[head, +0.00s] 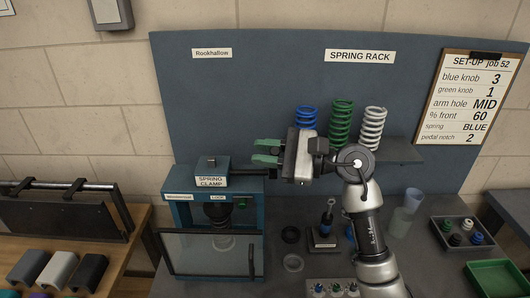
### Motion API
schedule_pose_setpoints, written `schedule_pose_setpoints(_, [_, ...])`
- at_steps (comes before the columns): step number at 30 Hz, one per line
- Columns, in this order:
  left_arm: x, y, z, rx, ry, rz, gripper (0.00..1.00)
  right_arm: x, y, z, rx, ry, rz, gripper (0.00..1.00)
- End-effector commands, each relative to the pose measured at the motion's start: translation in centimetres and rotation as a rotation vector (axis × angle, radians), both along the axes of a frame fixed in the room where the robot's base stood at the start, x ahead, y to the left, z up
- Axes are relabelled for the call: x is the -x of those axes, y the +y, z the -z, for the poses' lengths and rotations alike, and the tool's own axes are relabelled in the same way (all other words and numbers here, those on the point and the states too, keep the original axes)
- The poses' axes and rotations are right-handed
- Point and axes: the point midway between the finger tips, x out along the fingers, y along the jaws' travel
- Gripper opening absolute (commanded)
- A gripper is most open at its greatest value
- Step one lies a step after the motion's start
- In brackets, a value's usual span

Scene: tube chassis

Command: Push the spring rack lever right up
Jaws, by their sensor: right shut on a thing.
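The spring clamp (199,181) is a teal press frame with a labelled block on top and a clear front guard. A short dark bar, seemingly the lever (256,172), sticks out from its upper right side. My right gripper (267,152) reaches in from the right with its green fingers pointing left, just above and beside this bar. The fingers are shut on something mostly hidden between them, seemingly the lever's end. The spring rack shelf (398,152) on the blue panel holds blue, green and white springs (341,122). My left gripper is not in view.
A post on a small base (325,232), dark rings and clear cups (402,218) stand on the grey bench. A knob tray (463,233) and a green tray (498,278) lie at the right. A job card (470,100) hangs upper right.

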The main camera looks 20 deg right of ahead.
Motion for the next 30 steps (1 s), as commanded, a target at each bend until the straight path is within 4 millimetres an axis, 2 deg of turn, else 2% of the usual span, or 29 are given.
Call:
schedule_pose_setpoints(8, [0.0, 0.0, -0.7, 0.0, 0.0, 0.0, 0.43, -1.4, -0.5, -1.2, -0.026, 0.106, 0.001, 0.0])
schedule_pose_setpoints(18, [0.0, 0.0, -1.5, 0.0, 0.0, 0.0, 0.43, -5.3, -1.6, -2.9, -0.105, 0.376, 0.004, 0.0])
schedule_pose_setpoints(30, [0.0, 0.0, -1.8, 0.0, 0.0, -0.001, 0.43, -9.6, -2.8, -3.3, -0.19, 0.659, 0.004, 0.0])
